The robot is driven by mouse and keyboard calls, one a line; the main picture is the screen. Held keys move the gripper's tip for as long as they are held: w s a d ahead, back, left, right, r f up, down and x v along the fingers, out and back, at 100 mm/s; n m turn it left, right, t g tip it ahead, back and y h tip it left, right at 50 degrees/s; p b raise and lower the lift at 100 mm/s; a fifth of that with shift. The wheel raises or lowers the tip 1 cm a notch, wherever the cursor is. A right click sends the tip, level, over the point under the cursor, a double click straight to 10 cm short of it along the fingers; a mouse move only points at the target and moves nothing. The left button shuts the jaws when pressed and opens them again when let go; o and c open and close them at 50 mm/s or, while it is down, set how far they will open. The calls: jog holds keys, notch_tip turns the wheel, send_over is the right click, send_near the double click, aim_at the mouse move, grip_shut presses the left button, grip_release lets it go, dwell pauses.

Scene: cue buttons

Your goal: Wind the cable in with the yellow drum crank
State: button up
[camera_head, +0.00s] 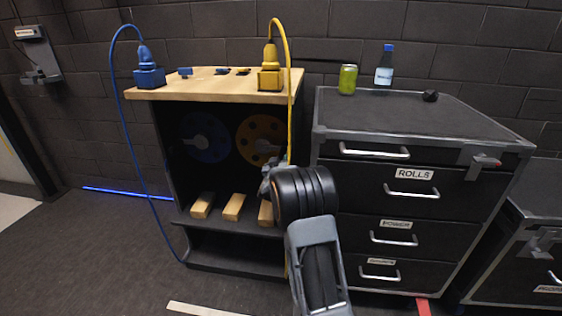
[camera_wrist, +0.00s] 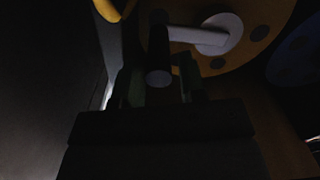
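The yellow drum (camera_head: 259,139) sits in the dark cabinet, right of the blue drum (camera_head: 206,138). In the wrist view the yellow drum (camera_wrist: 262,22) fills the top, with a pale crank arm (camera_wrist: 198,36) running left from its hub. The crank's dark handle (camera_wrist: 159,48) points towards the wrist camera. My gripper (camera_wrist: 162,88) has one finger on each side of the handle's end. It is too dark to tell whether the fingers touch it. In the head view my wrist hides the gripper's tips. The yellow cable (camera_head: 291,110) hangs from the yellow plug (camera_head: 271,72) on the wooden top.
A blue plug (camera_head: 149,75) and its cable (camera_head: 125,130) are at the cabinet's left. Wooden blocks (camera_head: 234,207) stand on the cabinet's lower shelf, below the drums. A grey drawer unit (camera_head: 420,112) with a can and bottle stands close to the right of my arm.

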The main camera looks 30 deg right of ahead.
jog(key=shift+r, duration=0.15)
jog(key=p+v, duration=0.3)
jog(key=v, duration=1.1)
jog(key=shift+w, duration=0.1)
